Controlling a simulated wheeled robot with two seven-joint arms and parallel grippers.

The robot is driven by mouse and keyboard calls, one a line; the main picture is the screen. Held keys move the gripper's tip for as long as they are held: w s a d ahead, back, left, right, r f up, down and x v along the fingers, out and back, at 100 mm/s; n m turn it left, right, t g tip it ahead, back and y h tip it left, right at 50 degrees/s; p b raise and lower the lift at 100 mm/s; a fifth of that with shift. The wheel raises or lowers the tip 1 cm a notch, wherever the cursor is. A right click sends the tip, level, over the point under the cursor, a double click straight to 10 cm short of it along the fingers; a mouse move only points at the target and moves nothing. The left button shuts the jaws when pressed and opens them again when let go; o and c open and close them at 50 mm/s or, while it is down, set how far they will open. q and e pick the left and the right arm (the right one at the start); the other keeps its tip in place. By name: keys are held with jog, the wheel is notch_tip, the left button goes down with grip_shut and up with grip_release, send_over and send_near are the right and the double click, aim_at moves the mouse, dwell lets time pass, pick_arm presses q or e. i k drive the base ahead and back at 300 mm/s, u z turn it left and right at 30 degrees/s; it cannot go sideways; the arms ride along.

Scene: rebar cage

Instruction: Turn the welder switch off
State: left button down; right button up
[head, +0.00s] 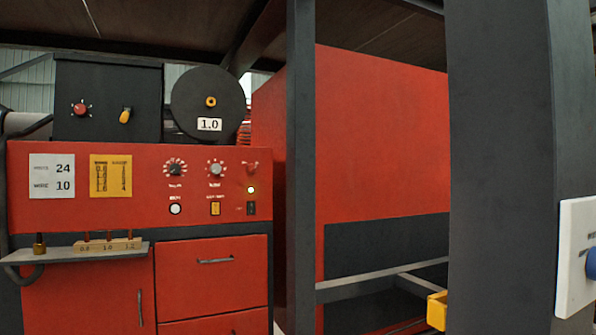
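The red welder (120,220) stands at the left with its control panel facing me. The panel has two dials, a white round button (175,209), a yellow rocker switch (215,209) and a small black switch (251,208). A lamp (251,190) above the black switch glows pale yellow-green. A small red knob (251,167) sits above the lamp. The panel lettering is too small to read, so I cannot tell which control is the welder switch. Neither of my grippers is in view.
A black box (105,90) with a red knob and a yellow lever, and a wire spool (208,105) marked 1.0, sit on top. A shelf (85,255) juts out at lower left. Dark posts (300,160) (505,160) and a white box with a blue knob (577,262) stand right.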

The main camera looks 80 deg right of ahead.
aim_at(251, 169)
jog(key=z, duration=1.05)
jog(key=i, duration=1.65)
jog(key=z, duration=1.8)
jog(key=i, duration=0.35)
jog(key=z, duration=0.2)
